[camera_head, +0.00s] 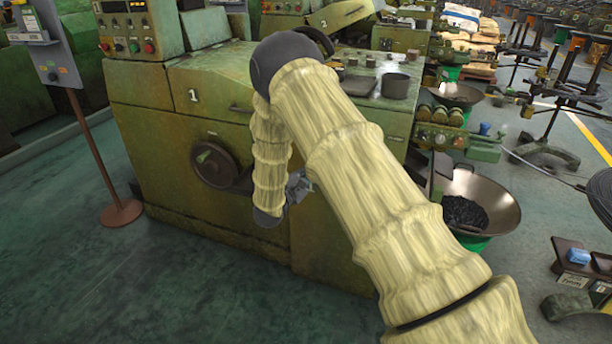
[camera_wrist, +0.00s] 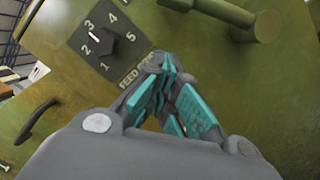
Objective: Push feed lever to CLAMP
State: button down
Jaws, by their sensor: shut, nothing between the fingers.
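In the wrist view a green bar with a round cylindrical end (camera_wrist: 267,25) juts out at the upper right; it may be the feed lever, but no CLAMP marking is readable. A dark plate (camera_wrist: 84,56) with numbers 1 to 5, a black knob (camera_wrist: 102,41) and partly covered lettering starting with FEED lies left of my gripper. My gripper (camera_wrist: 163,68), with teal pads, is shut and empty, over the plate's right edge and below and left of the bar. In the head view my gripper (camera_head: 299,187) is at the machine's front, partly behind my arm.
The green machine (camera_head: 150,110), marked 1, has a handwheel (camera_head: 213,164) left of my arm. A bowl of dark parts (camera_head: 488,204) stands at right, and a sign post (camera_head: 93,140) at left. The floor (camera_head: 160,285) in front is clear.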

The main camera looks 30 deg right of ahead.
jog(key=d+r, duration=0.2)
jog(key=d, duration=0.4)
jog(key=shift+s+r, duration=0.25)
jog(key=shift+s, duration=0.1)
jog(key=shift+a+r, duration=0.1)
